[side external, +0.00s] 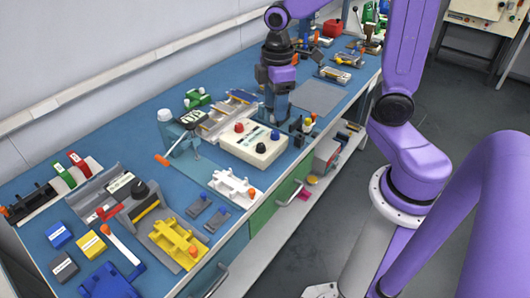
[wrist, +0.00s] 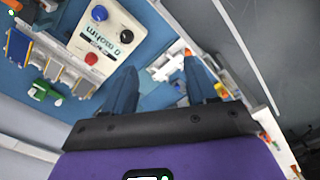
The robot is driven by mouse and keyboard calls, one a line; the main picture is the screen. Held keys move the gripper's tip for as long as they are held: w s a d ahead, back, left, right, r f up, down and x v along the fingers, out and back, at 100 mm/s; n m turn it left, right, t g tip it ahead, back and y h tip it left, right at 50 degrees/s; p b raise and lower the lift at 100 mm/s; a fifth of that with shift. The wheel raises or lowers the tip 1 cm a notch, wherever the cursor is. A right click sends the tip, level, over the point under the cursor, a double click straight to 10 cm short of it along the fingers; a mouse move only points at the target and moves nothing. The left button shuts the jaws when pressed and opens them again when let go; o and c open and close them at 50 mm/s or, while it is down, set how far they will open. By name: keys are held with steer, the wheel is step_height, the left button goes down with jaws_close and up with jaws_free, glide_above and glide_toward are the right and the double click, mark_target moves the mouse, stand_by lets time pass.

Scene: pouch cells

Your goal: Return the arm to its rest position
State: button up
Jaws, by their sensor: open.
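My purple arm reaches over the blue bench from the right in the side external view. My gripper (side external: 276,118) points down beside the far right end of the cream box with knobs (side external: 255,144). In the wrist view the two blue-grey fingers of my gripper (wrist: 158,64) stand well apart, with nothing between them. The cream box (wrist: 107,35) with blue, black and red knobs lies past the left finger. In the side view the fingertips are small and dark, so their height above the bench is hard to tell.
A slotted rack (side external: 230,115) stands behind the cream box. A white fixture (side external: 232,188), a yellow fixture (side external: 180,243) and a post-mounted tool (side external: 174,133) stand nearer the front. Small bottles (side external: 307,124) stand close right of my gripper. A grey mat (side external: 317,97) is bare.

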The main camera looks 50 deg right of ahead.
steer(key=s+a, duration=0.2)
steer(key=s, duration=0.7)
steer(key=s+a+n, duration=0.1)
steer(key=s+a, duration=0.1)
steer(key=s, duration=0.7)
steer(key=shift+a, duration=0.35)
